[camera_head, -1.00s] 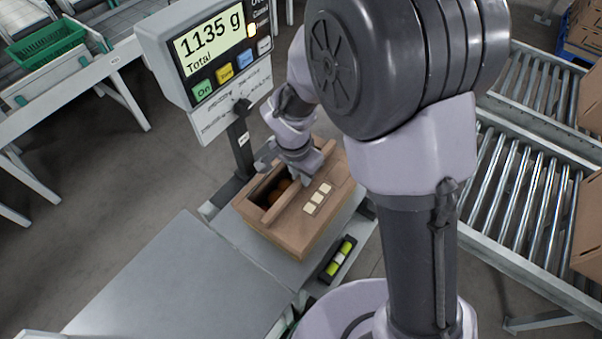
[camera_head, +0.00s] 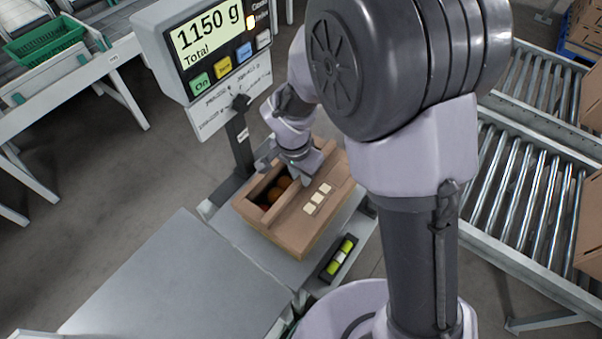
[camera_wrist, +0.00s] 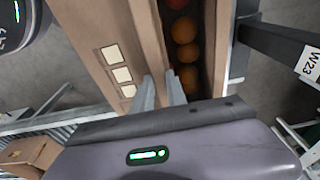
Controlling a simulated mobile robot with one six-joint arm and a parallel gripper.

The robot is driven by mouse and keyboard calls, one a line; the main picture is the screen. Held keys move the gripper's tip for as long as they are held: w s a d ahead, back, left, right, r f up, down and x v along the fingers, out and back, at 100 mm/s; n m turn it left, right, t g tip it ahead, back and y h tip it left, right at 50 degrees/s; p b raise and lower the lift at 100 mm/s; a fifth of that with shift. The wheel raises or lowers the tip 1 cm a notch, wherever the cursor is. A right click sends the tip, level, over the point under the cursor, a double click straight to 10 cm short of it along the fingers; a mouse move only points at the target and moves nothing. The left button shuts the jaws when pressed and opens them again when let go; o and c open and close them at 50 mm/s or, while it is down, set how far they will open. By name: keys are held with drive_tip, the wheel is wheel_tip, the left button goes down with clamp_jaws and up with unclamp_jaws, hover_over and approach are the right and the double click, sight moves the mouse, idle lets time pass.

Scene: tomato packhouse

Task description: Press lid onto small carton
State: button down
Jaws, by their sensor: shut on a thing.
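The brown carton (camera_head: 277,237) stands on the scale plate, with orange-red tomatoes (camera_head: 280,190) showing through a long opening on its left. A brown panel with three cream labels (camera_head: 317,199), which looks like the lid, covers the right part; its raised edge runs along the opening. My gripper (camera_head: 299,176) is over the carton's far half. In the wrist view my gripper (camera_wrist: 162,88) has its fingers at the board edge between the labelled panel (camera_wrist: 98,35) and the tomatoes (camera_wrist: 183,52). It is shut on that edge; the exact contact is partly hidden.
The scale display (camera_head: 208,38) stands behind the carton and reads 1150 g. A bare grey table (camera_head: 175,285) lies at front left. A spirit level (camera_head: 338,258) lies beside the carton. Roller conveyors (camera_head: 515,190) are on the right.

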drive_tip(key=c, duration=1.3)
unclamp_jaws()
drive_tip(key=shift+o, duration=0.2)
drive_tip(key=c, duration=0.3)
wheel_tip(320, 180, up, 8)
drive_tip(key=p, duration=0.5)
